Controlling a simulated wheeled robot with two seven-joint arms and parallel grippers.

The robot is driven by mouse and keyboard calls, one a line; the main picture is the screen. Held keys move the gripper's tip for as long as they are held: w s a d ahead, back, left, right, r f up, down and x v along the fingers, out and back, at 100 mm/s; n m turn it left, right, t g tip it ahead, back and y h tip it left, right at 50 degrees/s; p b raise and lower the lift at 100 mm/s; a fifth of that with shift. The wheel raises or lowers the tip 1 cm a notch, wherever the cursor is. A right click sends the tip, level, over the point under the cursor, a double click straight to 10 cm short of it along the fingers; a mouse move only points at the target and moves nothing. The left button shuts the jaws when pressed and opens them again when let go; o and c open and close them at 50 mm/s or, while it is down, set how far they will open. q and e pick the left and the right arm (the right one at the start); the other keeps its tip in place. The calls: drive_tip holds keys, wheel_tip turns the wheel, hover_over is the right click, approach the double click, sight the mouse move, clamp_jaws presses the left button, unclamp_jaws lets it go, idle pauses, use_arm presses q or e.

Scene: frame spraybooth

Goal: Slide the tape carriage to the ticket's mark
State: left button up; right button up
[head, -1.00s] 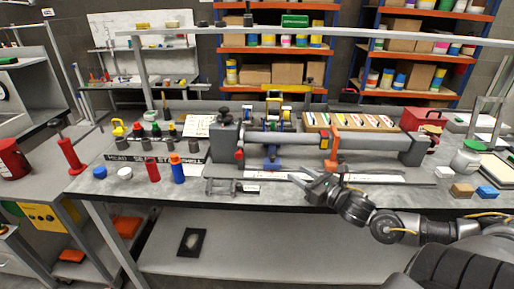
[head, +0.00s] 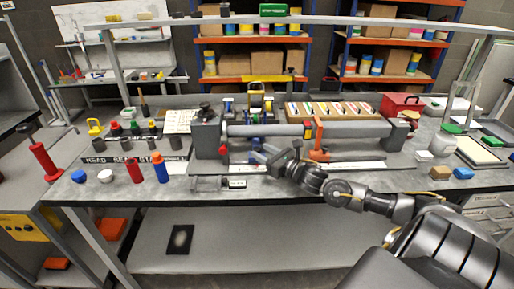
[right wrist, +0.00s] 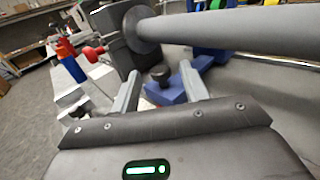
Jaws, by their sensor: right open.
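A blue carriage (head: 254,144) sits on the bench fixture below the long grey tube (head: 345,130). In the right wrist view the blue carriage (right wrist: 178,90) carries a dark knob (right wrist: 160,74). My right gripper (head: 268,157) is at the front of the carriage and partly hides it. Its open fingers (right wrist: 158,88) stand either side of the knob; I cannot tell whether they touch it. A pale scale strip (head: 350,166) runs along the fixture's front. A small white label (head: 237,183) lies at the bench's front edge; its writing is too small to read. My left gripper is not in view.
An orange bracket (head: 318,142) straddles the tube right of my gripper. A grey end block (head: 207,138) with a red knob (head: 224,149) stands to the left. A red bottle (head: 134,171) and blue bottle (head: 160,168) stand farther left. The bench front right of centre is mostly clear.

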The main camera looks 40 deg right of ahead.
sight(257, 148)
drive_tip(key=shift+w+a, duration=0.15)
drive_tip(key=shift+w, duration=0.65)
drive_tip(key=shift+w+a, duration=0.1)
drive_tip(key=shift+w, duration=0.7)
clamp_jaws()
